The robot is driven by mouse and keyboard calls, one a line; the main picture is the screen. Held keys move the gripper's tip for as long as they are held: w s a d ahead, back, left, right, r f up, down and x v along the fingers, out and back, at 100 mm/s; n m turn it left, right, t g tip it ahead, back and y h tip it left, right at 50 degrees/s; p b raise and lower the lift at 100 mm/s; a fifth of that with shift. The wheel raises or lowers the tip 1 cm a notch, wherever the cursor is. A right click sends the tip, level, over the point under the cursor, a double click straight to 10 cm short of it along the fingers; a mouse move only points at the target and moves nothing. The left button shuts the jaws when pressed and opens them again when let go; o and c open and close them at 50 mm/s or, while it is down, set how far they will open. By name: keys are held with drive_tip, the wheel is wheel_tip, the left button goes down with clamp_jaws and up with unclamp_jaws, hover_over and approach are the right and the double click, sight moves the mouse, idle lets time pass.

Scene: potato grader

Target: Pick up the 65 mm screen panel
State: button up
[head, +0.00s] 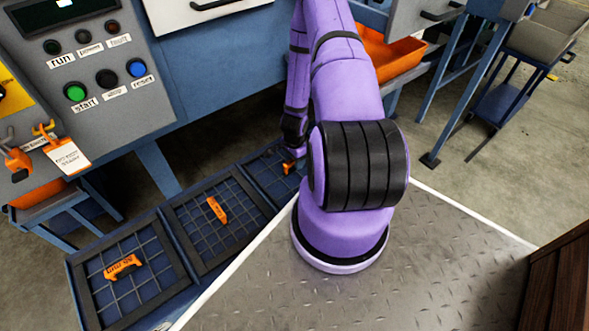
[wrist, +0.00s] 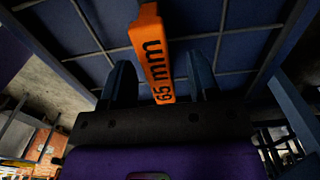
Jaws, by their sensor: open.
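The 65 mm screen panel shows in the wrist view as a dark grid (wrist: 85,40) with an orange handle (wrist: 153,60) marked "65 mm". My gripper (wrist: 161,80) is open, with one dark finger on each side of the handle. A gap shows on both sides, so the fingers do not appear to touch it. In the head view a panel with an orange handle (head: 289,167) lies at the far end of the rack, under my gripper (head: 296,150). My arm hides part of this panel and most of my gripper.
Two more screen panels, a middle one (head: 180,220) and a near left one (head: 88,275), lie in the same low rack, each with an orange handle. A control box (head: 90,60) stands above them at the left. An orange bin (head: 390,58) is behind my arm.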

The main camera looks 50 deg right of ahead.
drive_tip(key=shift+f, duration=1.5)
clamp_jaws()
drive_tip(key=shift+r, duration=0.1)
